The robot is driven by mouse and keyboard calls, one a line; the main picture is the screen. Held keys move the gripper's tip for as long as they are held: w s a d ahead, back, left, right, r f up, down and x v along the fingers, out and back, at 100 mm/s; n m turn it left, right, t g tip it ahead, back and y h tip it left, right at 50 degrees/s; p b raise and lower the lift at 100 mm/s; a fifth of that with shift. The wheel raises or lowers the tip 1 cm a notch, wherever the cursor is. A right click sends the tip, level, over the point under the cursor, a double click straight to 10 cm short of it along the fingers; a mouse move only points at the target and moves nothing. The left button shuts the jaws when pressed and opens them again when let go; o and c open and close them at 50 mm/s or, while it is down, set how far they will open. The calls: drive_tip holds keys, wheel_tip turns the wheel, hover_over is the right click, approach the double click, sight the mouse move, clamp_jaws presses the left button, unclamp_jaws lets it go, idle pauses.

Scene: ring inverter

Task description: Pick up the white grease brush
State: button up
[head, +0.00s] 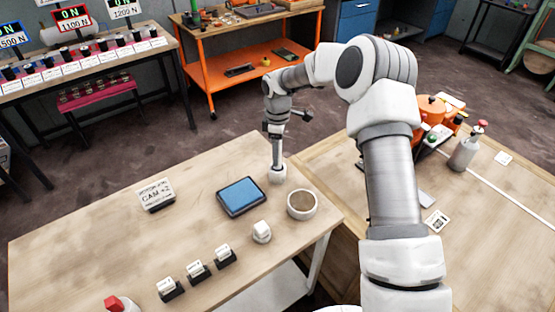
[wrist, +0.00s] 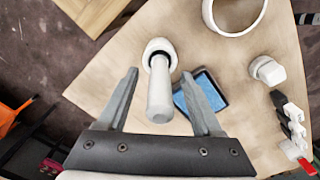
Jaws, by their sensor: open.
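The white grease brush (wrist: 160,90) stands upright, its pale handle pointing up toward the wrist camera. Its lower end sits at a round white base with a dark ring inside; I cannot tell whether this base is a separate holder. In the head view the brush (head: 277,174) is near the far right corner of the left wooden table. My gripper (wrist: 160,76) is open, with one finger on each side of the handle and visible gaps in the wrist view. In the head view my gripper (head: 277,137) is above the brush, partly merging with its handle.
A blue-topped tray (head: 241,196) lies left of the brush and a round white bowl (head: 302,204) nearer. A small white knob-like object (head: 261,232), several dark-based white blocks (head: 197,270) and a labelled sign (head: 156,195) share the wooden table (head: 90,235).

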clamp_jaws()
idle(0.3)
